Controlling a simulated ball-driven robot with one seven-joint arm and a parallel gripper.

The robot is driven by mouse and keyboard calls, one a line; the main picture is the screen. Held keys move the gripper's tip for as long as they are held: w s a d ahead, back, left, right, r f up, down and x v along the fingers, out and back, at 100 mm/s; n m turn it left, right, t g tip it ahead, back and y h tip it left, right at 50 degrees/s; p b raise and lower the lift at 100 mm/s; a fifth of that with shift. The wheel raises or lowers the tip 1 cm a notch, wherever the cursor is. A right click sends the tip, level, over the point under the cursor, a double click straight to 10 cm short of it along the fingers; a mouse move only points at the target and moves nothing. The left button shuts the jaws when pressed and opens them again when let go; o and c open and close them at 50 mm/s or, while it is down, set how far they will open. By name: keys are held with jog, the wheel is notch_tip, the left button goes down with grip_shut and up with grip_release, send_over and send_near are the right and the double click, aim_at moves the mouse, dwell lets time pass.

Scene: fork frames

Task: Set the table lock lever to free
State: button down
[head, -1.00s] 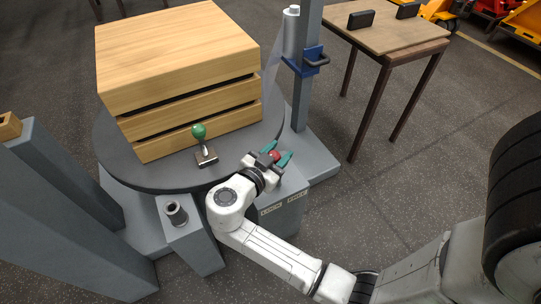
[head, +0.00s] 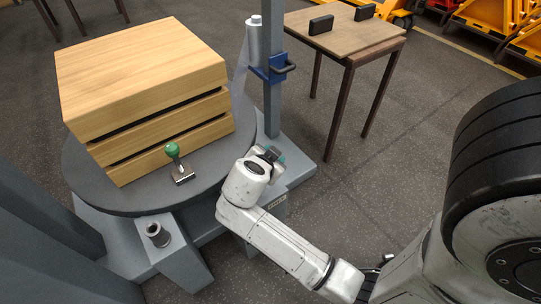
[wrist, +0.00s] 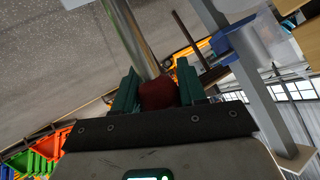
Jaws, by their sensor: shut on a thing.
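My gripper (head: 270,153) is at the right edge of the round grey turntable (head: 150,203), above the grey box with the label plates (head: 248,205). In the wrist view, its teal fingers (wrist: 158,92) are shut on the red knob (wrist: 160,94) of the lock lever. A bare metal rod (wrist: 133,38) runs up from beside the knob in that view. In the head view my gripper and arm hide the knob and most of the lever and labels, so I cannot tell which label the lever points to.
A slatted wooden crate (head: 140,75) and a green-knobbed stamp (head: 173,150) stand on the turntable. A grey post (head: 271,95) carries a film roll (head: 253,42) and blue bracket (head: 275,70). A wooden table (head: 345,35) stands behind right. Floor on the right is open.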

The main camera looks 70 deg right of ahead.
jog(key=shift+d+r, duration=0.1)
jog(key=c, duration=0.7)
grip_release()
jog(key=shift+d, duration=0.1)
jog(key=p+v, duration=0.3)
jog(key=v, duration=0.7)
jog(key=shift+a+r, duration=0.15)
jog(key=shift+a, duration=0.25)
